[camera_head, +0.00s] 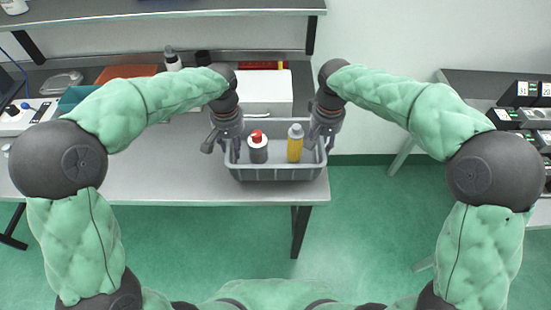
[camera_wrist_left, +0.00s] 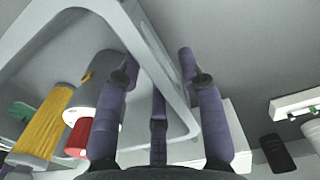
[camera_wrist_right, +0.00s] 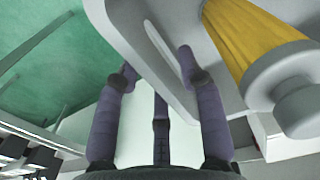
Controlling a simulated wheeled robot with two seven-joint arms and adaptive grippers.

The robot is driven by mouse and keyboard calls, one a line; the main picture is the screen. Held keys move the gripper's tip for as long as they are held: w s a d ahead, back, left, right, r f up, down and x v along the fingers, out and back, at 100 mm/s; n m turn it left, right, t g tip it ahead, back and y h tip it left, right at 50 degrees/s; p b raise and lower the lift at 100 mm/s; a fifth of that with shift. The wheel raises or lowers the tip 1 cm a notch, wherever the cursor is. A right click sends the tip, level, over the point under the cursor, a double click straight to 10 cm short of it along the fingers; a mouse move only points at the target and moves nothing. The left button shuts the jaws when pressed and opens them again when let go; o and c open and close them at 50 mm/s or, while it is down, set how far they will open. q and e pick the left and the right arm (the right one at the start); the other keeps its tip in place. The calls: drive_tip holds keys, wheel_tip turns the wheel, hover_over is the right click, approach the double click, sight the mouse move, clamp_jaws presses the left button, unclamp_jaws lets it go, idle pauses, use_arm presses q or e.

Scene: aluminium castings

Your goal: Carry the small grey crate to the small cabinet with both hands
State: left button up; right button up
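The small grey crate (camera_head: 277,174) sits on the table's front right corner. It holds a white-and-dark bottle with a red cap (camera_head: 258,152) and a yellow bottle with a grey cap (camera_head: 295,148). My left gripper (camera_head: 235,150) is at the crate's left end; in the left wrist view its spread fingers (camera_wrist_left: 157,68) straddle the crate wall (camera_wrist_left: 152,45). My right gripper (camera_head: 320,140) is at the right end; in the right wrist view its spread fingers (camera_wrist_right: 159,70) straddle that wall (camera_wrist_right: 125,25). Whether any finger touches a wall is unclear. I cannot identify the small cabinet.
The grey table (camera_head: 170,180) extends left, with a white box (camera_head: 265,92) behind the crate. A rack with dark labelled boxes (camera_head: 520,95) stands at the right. Green floor (camera_head: 365,210) is open between table and rack.

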use_arm(q)
wheel_tip(320, 180, up, 10)
drive_tip(key=shift+f, duration=0.1)
use_arm(e)
wheel_tip(320, 180, up, 12)
idle(0.6)
idle(0.5)
